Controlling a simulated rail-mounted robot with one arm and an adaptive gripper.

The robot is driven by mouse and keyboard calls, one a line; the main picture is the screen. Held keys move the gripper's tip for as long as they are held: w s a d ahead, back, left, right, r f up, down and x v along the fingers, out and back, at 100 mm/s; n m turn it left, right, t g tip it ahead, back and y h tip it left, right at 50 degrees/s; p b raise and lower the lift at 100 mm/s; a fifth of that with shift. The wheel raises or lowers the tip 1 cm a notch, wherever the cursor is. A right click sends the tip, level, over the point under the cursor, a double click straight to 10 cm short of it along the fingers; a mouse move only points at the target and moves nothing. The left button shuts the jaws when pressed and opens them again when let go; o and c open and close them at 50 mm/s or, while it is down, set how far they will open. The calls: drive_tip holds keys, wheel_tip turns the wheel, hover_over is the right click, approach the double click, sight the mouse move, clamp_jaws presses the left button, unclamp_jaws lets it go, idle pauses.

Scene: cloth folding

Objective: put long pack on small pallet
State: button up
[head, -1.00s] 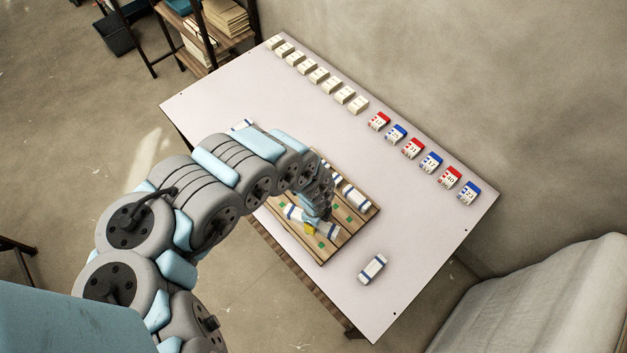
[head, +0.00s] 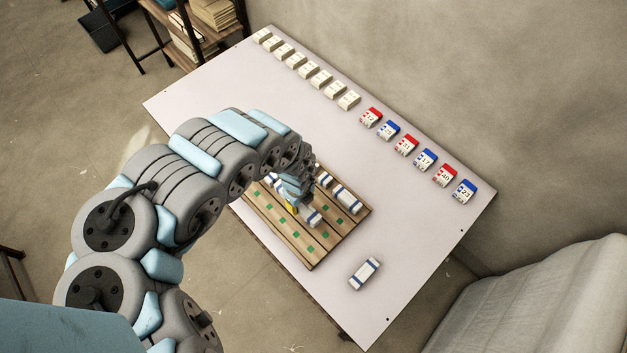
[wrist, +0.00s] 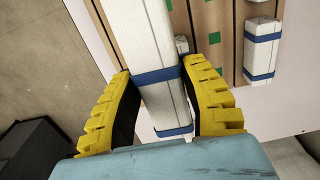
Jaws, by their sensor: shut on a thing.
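A long white pack with blue bands (head: 312,218) is in my gripper (head: 292,206), over the wooden pallet with green squares (head: 308,250). The wrist view shows the pack (wrist: 150,35) between the two yellow fingers of my gripper (wrist: 163,105), which are shut on it. My gripper hides the middle of the pack in the head view. I cannot tell whether the pack touches the pallet. Another white pack with blue bands (head: 347,200) lies on the pallet's right side, and it also shows in the wrist view (wrist: 262,48).
A shorter white pack with blue bands (head: 364,274) lies on the table (head: 420,260) right of the pallet. Cream boxes (head: 308,71) and red and blue numbered boxes (head: 406,145) line the far edge. The pallet's near part is bare.

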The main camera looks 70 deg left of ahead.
drive_tip(key=w+a+f+b, duration=0.2)
drive_tip(key=b, duration=0.5)
approach(314, 193)
drive_tip(key=d, duration=0.1)
drive_tip(key=s+f, duration=0.1)
drive_tip(key=d, duration=0.1)
drive_tip(key=shift+s+d+f, duration=0.25)
drive_tip(key=shift+d, duration=0.05)
drive_tip(key=shift+w+a+f, duration=0.4)
drive_tip(key=shift+f, duration=0.15)
drive_tip(key=shift+w+a+f+b, duration=0.1)
drive_tip(key=shift+a+f+b, duration=0.1)
drive_tip(key=shift+f+b, duration=0.3)
drive_tip(key=shift+f, duration=1.3)
drive_tip(key=shift+f, duration=0.1)
drive_tip(key=o, duration=0.9)
